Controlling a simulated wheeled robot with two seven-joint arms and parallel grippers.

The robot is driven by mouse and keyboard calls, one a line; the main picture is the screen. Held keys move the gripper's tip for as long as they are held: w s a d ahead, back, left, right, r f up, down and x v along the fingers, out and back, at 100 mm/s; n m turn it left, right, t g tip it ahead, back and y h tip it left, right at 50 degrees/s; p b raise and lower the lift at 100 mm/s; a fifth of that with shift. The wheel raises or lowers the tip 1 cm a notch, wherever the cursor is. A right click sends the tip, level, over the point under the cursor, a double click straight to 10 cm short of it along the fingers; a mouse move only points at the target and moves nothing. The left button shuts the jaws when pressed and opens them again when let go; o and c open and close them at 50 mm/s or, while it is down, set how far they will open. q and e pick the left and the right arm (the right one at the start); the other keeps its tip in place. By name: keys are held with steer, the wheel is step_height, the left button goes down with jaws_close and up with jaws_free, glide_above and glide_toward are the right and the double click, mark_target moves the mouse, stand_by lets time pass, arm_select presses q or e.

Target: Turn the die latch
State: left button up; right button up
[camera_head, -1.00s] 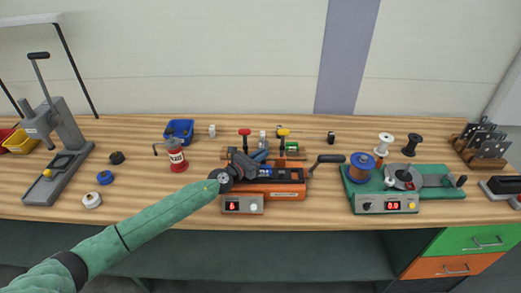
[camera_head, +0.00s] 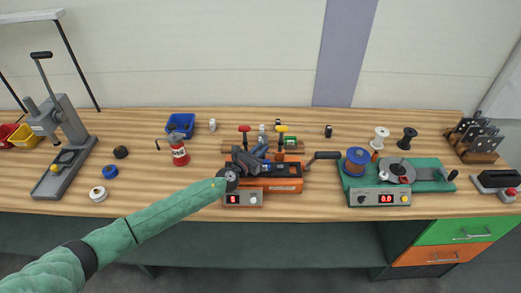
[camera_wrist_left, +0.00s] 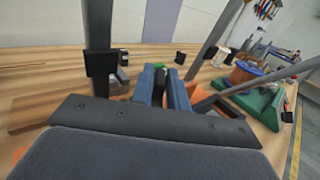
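The orange machine (camera_head: 283,185) stands mid-bench in the head view, with a black crank at its right. My left gripper (camera_head: 262,148) is over its left part and hides much of it. In the left wrist view its two blue-grey fingers (camera_wrist_left: 162,90) stand a small gap apart, with something dark and green showing between them. The gripper looks open; contact with the machine cannot be told. Which part is the die latch cannot be made out. Behind are a red-topped lever (camera_head: 244,129) and a yellow-topped lever (camera_head: 282,129). My right gripper is not in view.
A red canister (camera_head: 178,152) and a blue bin (camera_head: 180,124) stand left of the machine. A green machine (camera_head: 437,170) with a copper-coloured spool stands right. A lever press (camera_head: 62,140) is at far left. Bare bench lies in front of the canister.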

arm_select(q)
steer(key=shift+f, duration=0.1)
steer(key=shift+s+a, duration=0.2)
steer(key=shift+s, duration=0.1)
steer(key=b+v, duration=0.2)
steer(key=v, duration=0.3)
steer(key=shift+s+a, duration=0.6)
steer(key=shift+s, duration=0.2)
